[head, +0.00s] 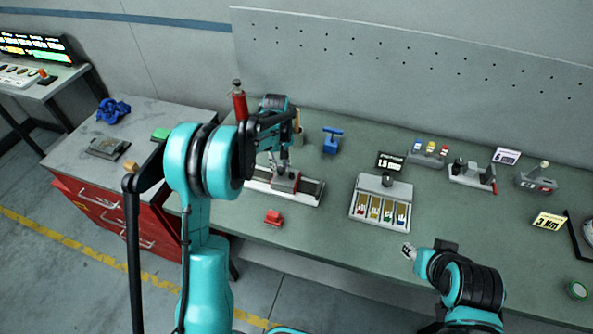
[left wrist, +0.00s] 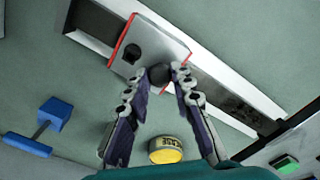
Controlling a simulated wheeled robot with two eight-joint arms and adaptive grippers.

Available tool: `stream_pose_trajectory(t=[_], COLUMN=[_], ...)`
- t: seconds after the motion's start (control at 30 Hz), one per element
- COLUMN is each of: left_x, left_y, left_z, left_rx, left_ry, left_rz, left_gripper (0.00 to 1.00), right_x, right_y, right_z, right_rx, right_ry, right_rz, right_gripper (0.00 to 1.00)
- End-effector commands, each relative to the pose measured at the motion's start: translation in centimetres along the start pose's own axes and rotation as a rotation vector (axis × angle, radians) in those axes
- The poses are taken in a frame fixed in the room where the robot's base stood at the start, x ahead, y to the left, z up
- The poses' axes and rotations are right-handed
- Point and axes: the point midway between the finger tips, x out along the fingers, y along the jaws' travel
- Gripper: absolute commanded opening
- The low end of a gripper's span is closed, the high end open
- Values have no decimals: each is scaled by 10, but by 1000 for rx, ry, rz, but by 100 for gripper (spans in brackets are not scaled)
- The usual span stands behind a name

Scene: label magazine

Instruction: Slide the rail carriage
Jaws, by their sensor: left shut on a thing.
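The rail (head: 313,192) is a pale track with a dark slot on the green workbench. The grey carriage with red edges (head: 287,184) sits on it around the middle in the head view. In the left wrist view the carriage (left wrist: 165,38) shows a dark hole and a round dark knob (left wrist: 160,76). My left gripper (head: 281,164) reaches down over the carriage. In the left wrist view its fingers (left wrist: 160,70) are shut on the knob, one on each side. My right gripper (head: 409,251) is away from the rail, near the bench's front edge; its finger opening is too small to judge.
A tray with coloured compartments (head: 380,204) is to the right. Several small fixtures line the back right. A red fire extinguisher (head: 239,103) stands behind my left arm.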

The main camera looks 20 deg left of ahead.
Motion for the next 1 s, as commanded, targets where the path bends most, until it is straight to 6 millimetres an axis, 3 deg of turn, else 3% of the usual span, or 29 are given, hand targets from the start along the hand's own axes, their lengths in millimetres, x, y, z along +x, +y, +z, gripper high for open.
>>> stream_pose_trajectory(t=[0.1, 0.5, 0.8, 1.0], left_x=[0, 0, -1, -1], left_y=[-34, -132, -181, -195], left_z=[-34, -131, -179, -194], left_rx=[-11, -9, -6, -4], left_ry=[4, 4, 3, 3], left_rz=[-3, -3, -3, -3], left_gripper=[0, 0, 0, 0], right_x=[3, 6, 6, 5], right_y=[0, 0, 0, 0], right_z=[2, 5, 4, 4], right_rx=[0, 0, 0, 0], right_ry=[0, 0, 0, 0], right_rz=[0, 0, 0, 0], right_gripper=[40, 40, 40, 40])
